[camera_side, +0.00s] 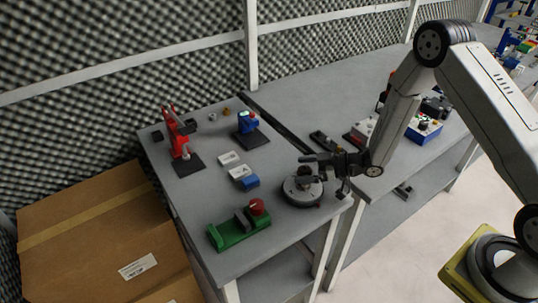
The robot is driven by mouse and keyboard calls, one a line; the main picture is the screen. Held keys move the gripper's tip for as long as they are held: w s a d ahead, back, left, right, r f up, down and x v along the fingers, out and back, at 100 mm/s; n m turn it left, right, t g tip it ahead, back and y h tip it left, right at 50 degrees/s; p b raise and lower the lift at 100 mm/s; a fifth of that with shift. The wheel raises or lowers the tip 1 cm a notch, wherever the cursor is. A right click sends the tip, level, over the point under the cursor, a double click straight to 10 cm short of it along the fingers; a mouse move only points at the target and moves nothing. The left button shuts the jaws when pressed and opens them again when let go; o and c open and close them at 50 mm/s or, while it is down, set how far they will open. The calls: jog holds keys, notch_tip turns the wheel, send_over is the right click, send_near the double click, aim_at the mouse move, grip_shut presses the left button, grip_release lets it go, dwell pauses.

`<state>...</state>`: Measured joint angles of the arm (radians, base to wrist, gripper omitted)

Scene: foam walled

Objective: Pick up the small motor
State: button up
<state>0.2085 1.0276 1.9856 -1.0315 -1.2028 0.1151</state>
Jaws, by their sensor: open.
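No object is plainly recognisable as the small motor at this size. My gripper (312,166) is open at the right side of the near table, its fingers pointing left. It is over or beside a round grey base (302,195) with a dark part on top, which the gripper partly hides. I cannot tell whether they touch. Left of it are a small blue block (250,183) and two white pieces. A blue device on a black base (249,126) stands farther back.
A red device (180,140) on a black plate stands at the back left. A green fixture (238,232) with a red round part is near the front. A cardboard box (95,235) is left of the table. A blue bin (425,131) and other items crowd the right table.

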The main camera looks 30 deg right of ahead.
aim_at(305, 168)
grip_shut()
dwell(0.3)
jog(key=shift+r, duration=0.25)
jog(key=shift+r, duration=4.8)
